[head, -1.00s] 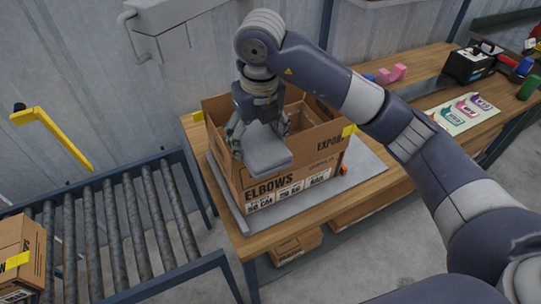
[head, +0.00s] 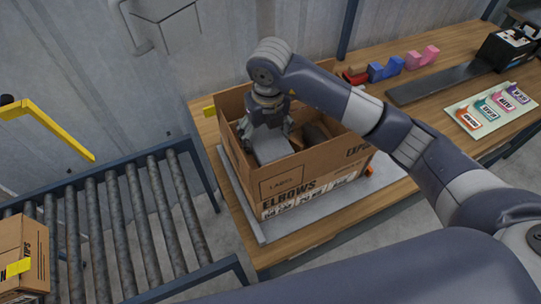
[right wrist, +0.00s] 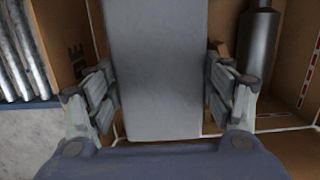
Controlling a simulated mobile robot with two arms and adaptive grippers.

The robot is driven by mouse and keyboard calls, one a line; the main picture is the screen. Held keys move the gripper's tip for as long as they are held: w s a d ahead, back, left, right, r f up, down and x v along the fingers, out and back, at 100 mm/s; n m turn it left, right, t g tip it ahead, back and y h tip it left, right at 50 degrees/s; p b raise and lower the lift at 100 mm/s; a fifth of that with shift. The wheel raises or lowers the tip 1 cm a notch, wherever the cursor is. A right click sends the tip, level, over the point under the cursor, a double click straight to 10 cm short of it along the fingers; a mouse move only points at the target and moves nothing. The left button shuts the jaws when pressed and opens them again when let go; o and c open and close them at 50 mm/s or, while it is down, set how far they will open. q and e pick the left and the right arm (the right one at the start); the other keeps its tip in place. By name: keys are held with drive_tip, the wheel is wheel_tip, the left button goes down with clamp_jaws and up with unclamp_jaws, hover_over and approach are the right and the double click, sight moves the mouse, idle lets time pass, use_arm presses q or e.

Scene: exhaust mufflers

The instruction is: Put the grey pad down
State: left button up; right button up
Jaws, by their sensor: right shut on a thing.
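The grey pad (head: 272,147) is inside the open top of the cardboard box marked ELBOWS (head: 318,178). My right gripper (head: 268,128) is shut on the pad and points down into the box. In the right wrist view the pad (right wrist: 156,70) fills the middle, with a finger of my right gripper (right wrist: 160,90) against each side. A dark grey muffler (right wrist: 258,50) lies in the box to the right of the pad. The pad's lower end is hidden behind the box's front wall in the head view. My left gripper is not in view.
The box stands on a grey plate (head: 250,218) on the wooden table (head: 205,130). A roller conveyor (head: 125,215) with another carton (head: 22,255) is at the left. Coloured blocks (head: 385,68) and a card with coloured pieces (head: 492,108) lie at the right.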

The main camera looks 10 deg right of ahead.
wheel_tip(320, 180, down, 11)
drive_tip(key=p, duration=0.2)
drive_tip(key=shift+r+p, duration=0.15)
drive_tip(key=shift+p, duration=0.25)
drive_tip(key=shift+f, duration=0.3)
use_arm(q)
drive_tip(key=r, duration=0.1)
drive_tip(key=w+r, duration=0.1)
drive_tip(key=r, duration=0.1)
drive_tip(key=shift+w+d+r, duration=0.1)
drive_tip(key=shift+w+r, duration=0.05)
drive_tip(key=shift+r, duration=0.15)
use_arm(e)
drive_tip(key=shift+f, duration=0.1)
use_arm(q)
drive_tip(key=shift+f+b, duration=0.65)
use_arm(e)
drive_tip(key=shift+f, duration=0.6)
drive_tip(key=o, duration=0.8)
drive_tip(key=shift+s, duration=0.1)
